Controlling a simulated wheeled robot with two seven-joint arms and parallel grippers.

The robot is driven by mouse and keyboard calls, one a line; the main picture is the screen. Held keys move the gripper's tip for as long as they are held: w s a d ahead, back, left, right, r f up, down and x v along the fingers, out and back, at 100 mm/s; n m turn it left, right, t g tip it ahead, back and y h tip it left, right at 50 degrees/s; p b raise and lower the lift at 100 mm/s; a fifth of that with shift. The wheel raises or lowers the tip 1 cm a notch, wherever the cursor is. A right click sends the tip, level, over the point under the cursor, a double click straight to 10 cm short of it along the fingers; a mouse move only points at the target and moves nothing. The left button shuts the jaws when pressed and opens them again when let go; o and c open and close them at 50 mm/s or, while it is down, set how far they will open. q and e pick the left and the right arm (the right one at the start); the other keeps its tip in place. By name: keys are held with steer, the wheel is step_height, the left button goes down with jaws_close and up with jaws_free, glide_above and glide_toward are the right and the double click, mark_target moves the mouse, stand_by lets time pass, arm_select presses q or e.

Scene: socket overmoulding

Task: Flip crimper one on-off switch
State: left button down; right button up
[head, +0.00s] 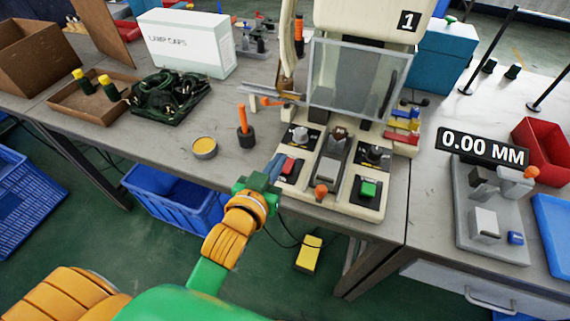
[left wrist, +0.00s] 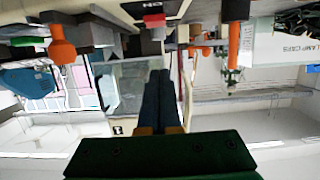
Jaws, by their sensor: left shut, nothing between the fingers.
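Crimper one (head: 345,120) is the cream machine marked "1", with a clear guard, standing on the grey bench. On its front left panel is a red switch (head: 289,166) on a black plate; a green button (head: 368,188) is on the right. The red switch also shows at the top of the left wrist view (left wrist: 154,20). My left gripper (head: 275,168) is just left of the red switch, its dark blue fingers shut and empty. They show pressed together in the left wrist view (left wrist: 160,85). I cannot tell whether they touch the switch. My right gripper is out of view.
An orange-handled tool (head: 243,125) and a round yellow-topped tin (head: 204,147) stand left of the crimper. An orange knob (head: 321,191) sits at its front. A grey gauge with a "0.00 MM" display (head: 485,147) is at right. A blue crate (head: 175,195) is below the bench.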

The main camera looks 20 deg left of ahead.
mark_target(285, 167)
arm_select(q)
steer(key=x, duration=0.4)
steer(key=shift+a+r, duration=0.1)
steer(key=f, duration=0.1)
steer(key=f+b, duration=0.1)
steer(key=f, duration=0.1)
steer(key=shift+w, duration=0.35)
steer(key=shift+s+f, duration=0.1)
steer(key=shift+f, duration=0.55)
steer(key=p, duration=0.3)
steer(key=shift+r+g, duration=0.4)
steer(key=shift+f+b, duration=0.35)
steer(key=shift+f, duration=0.2)
steer(key=shift+w, duration=0.2)
